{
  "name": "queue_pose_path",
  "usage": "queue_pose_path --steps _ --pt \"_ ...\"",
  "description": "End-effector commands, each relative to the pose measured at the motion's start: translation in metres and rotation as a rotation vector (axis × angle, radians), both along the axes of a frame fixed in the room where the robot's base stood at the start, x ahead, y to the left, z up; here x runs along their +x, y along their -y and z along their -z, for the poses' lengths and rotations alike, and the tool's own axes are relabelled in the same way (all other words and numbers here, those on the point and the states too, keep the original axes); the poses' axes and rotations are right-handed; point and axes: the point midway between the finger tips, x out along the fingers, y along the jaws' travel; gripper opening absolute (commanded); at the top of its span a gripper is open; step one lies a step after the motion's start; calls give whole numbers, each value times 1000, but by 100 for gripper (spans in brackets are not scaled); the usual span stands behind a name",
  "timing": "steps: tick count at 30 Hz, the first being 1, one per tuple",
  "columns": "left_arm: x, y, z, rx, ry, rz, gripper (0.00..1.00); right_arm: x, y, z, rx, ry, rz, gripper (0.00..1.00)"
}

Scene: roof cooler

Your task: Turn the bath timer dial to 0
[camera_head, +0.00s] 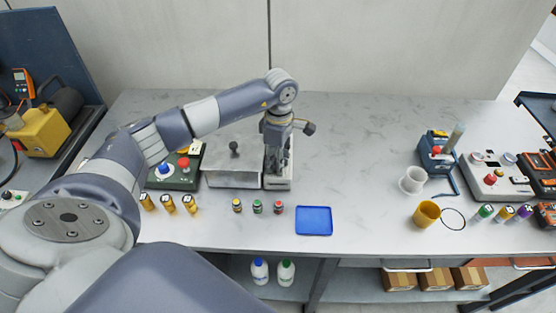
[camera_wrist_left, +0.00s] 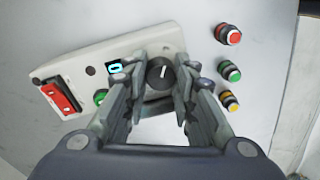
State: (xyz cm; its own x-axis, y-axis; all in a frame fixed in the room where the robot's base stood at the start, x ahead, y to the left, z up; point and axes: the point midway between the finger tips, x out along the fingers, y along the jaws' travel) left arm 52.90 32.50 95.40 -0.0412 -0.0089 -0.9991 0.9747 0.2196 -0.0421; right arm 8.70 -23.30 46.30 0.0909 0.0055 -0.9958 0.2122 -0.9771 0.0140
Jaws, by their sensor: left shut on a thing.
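The bath timer dial (camera_wrist_left: 160,72) is a dark round knob with a white pointer line, on a pale control panel (camera_wrist_left: 84,66). A small display (camera_wrist_left: 115,69) beside it shows a cyan digit that looks like 0. My left gripper (camera_wrist_left: 158,88) has its two fingers on either side of the dial and is shut on it. In the head view my left gripper (camera_head: 277,165) points down over the panel at the right end of the metal bath (camera_head: 232,178) and hides the dial. My right gripper is not in view.
The panel also has a red switch (camera_wrist_left: 62,97) and a green button (camera_wrist_left: 101,97). Small capped vials (camera_head: 257,207) stand in front of the bath, near a blue tray (camera_head: 314,221). A box with red and blue buttons (camera_head: 178,172) is left.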

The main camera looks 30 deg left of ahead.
Motion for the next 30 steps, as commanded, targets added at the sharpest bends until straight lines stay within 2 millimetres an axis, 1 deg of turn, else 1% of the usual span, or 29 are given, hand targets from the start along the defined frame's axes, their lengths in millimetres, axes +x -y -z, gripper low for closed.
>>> queue_pose_path --steps 8,14,30 --pt "0 0 0 0 1 -39 1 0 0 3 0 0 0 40" --pt "0 0 1 1 2 -146 1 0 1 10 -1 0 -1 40" --pt "0 -1 1 0 3 -642 1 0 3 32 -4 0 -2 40"
